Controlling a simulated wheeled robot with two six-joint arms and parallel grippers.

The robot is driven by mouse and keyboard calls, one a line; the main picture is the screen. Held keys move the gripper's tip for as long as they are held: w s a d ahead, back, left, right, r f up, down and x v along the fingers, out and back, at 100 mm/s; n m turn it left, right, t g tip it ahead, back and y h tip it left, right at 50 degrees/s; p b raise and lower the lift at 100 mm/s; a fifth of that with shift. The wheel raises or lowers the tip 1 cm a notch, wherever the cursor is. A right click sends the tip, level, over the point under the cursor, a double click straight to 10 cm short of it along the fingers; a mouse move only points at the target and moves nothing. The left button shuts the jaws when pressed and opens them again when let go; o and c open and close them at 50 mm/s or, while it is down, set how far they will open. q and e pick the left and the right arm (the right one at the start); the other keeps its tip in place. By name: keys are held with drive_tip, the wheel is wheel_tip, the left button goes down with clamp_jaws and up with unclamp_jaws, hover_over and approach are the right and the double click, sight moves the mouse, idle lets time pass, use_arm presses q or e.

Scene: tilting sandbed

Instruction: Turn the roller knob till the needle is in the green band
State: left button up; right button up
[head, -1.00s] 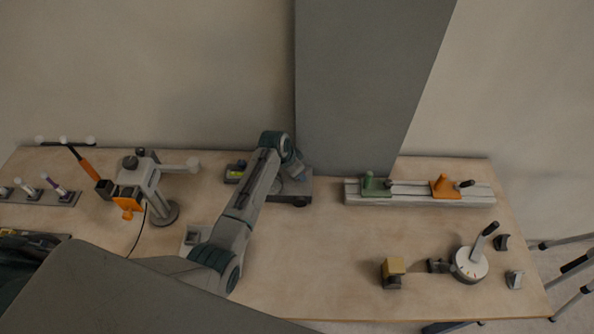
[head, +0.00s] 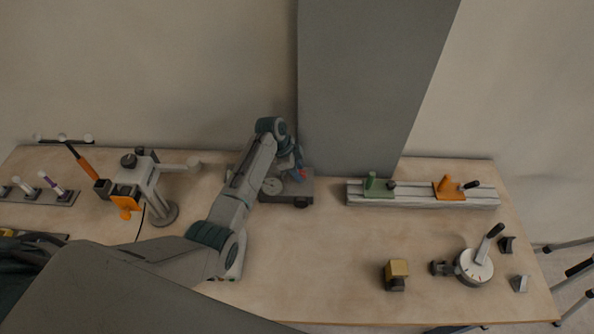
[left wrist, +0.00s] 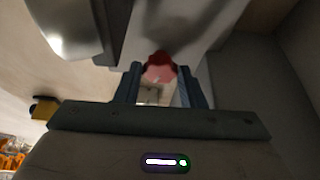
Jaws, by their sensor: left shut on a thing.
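The needle and any green band are too small to make out. My left gripper (head: 299,170) reaches over the device and is shut on this knob. In the left wrist view the red knob (left wrist: 159,67) sits between the two fingers (left wrist: 160,88). My right gripper is not in view.
A grey rail with a green block (head: 376,185) and an orange block (head: 448,188) lies to the right. A grey stand with an orange part (head: 126,200) is to the left. A tall grey panel (head: 372,90) rises behind. The front middle of the table is clear.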

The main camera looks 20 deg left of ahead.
sight(286, 179)
use_arm(q)
drive_tip(key=shift+d, duration=0.1)
idle(0.3)
drive_tip(key=o, duration=1)
drive_tip(key=shift+w+d+f, duration=0.1)
drive_tip(key=shift+a+r, duration=0.3)
drive_tip(key=shift+r, duration=0.15)
drive_tip(key=b+v, duration=0.3)
drive_tip(key=v, duration=0.6)
drive_tip(key=shift+r, duration=0.4)
drive_tip(key=shift+f, duration=0.1)
